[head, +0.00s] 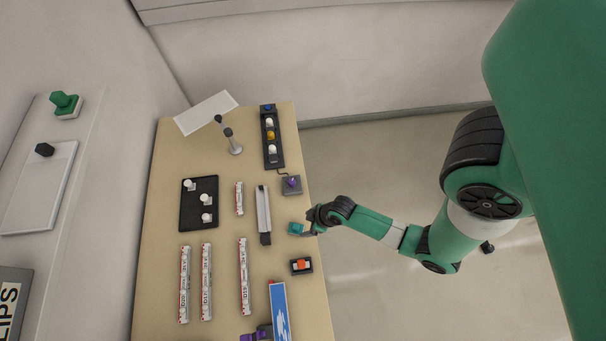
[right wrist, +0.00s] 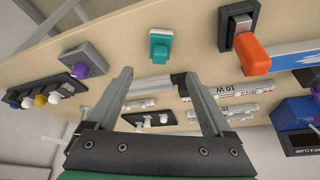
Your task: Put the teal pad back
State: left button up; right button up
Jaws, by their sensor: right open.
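The teal pad (head: 296,228) is a small block near the right edge of the wooden table, just left of my right gripper (head: 309,226). I cannot tell from the head view whether a fingertip touches the pad. My left gripper is not in view.
An orange item in a dark holder (head: 301,266) sits below the pad. A grey box with a purple knob (head: 291,185) is above it. A long metal-and-black bar (head: 263,214) lies to the left. Several labelled tubes (head: 244,275) and a black tray (head: 187,214) with white pieces lie further left.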

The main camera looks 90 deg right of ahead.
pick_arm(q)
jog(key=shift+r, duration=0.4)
pick_arm(e)
jog(key=shift+s+r, duration=0.2)
jog(key=shift+r, duration=0.25)
